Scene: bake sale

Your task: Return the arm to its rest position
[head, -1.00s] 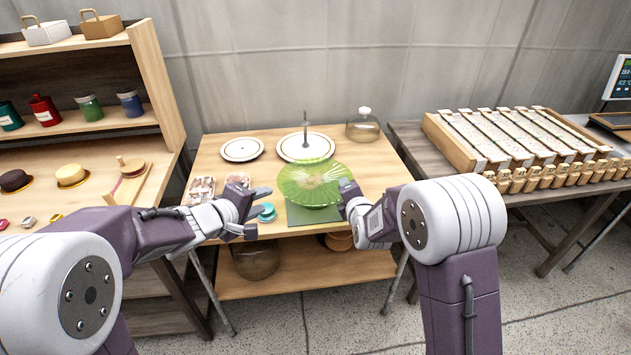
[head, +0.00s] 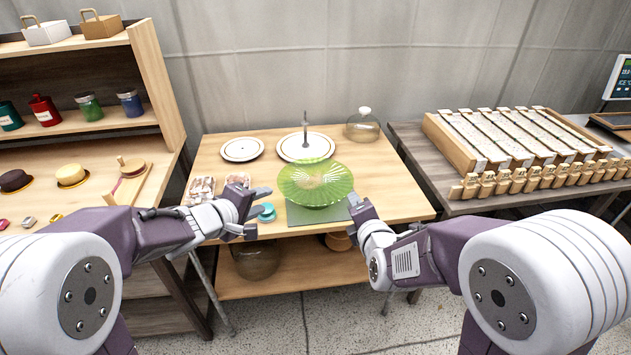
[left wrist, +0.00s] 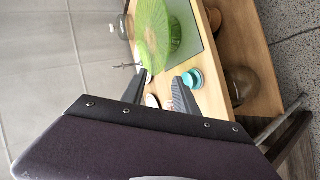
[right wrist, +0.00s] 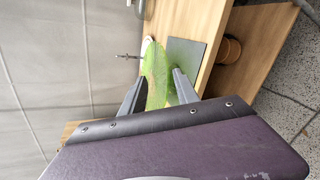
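My left gripper (head: 257,212) is open at the front left of the middle table, beside a small teal stack (head: 266,212). Its two parted fingers also show in the left wrist view (left wrist: 160,90), with nothing between them. My right gripper (head: 358,205) is at the table's front edge, right of a green glass dish (head: 316,184). In the right wrist view its fingers (right wrist: 157,90) are spread, and the green dish (right wrist: 155,72) shows beyond them. The dish rests over a dark green mat (head: 300,216) and looks clear of the fingers.
The middle table (head: 395,190) also bears two white plates, one with an upright rod (head: 305,130), a glass dome (head: 363,125) and packed treats (head: 200,188). A shelf unit (head: 160,85) stands left.

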